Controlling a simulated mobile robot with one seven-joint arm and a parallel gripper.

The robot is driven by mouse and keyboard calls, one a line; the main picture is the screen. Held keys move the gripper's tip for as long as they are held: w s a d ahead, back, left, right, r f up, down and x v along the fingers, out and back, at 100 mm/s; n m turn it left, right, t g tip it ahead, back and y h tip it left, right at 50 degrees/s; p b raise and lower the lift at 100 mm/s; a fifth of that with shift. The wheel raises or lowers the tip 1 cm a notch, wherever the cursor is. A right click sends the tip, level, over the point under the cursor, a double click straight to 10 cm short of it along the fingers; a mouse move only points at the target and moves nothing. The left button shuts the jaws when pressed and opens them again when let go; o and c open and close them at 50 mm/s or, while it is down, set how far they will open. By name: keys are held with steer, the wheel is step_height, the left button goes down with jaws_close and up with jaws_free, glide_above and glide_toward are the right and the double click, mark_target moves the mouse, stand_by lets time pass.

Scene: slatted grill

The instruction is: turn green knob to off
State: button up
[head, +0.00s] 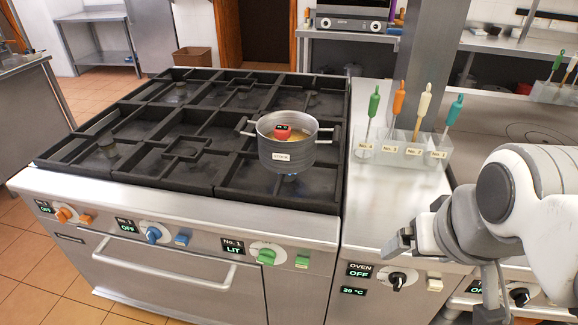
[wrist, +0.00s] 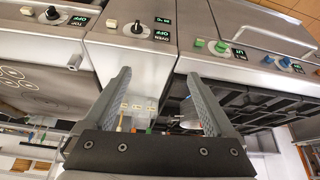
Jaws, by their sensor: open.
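The green knob (head: 265,255) is on the front panel of the range, below the pot. Its display (head: 232,246) beside it reads No. 1 and LIT. A separate green block (head: 302,258) sits just right of the knob. The knob also shows near the top of the wrist view (wrist: 221,47), right of my fingers. My gripper (wrist: 157,76) is open, with nothing between its fingers. In the head view my arm is at the right, over the oven-control section, well apart from the knob.
A pot (head: 288,151) stands on the front right burner, with a blue flame beneath. An orange knob (head: 64,214) and a blue knob (head: 153,234) read OFF. The oven knob (head: 397,281) is to the right. An oven handle (head: 165,262) protrudes below the panel.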

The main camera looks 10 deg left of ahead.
step_height(320, 180, down, 12)
steer(key=w+a+n+g+h+b, duration=0.2)
steer(key=n+g+h+b, duration=0.1)
steer(key=n+g+h, duration=0.3)
steer(key=n+t+y+b, duration=0.5)
steer(key=n+t, duration=1.4)
steer(key=n, duration=0.8)
glide_toward(265, 263)
steer(key=w, duration=0.6)
steer(key=w+b, duration=0.1)
steer(key=w, duration=0.2)
steer(key=shift+w+d+r, duration=0.2)
steer(key=shift+w+d, duration=0.05)
steer(key=shift+w, duration=0.05)
steer(key=c, duration=1.4)
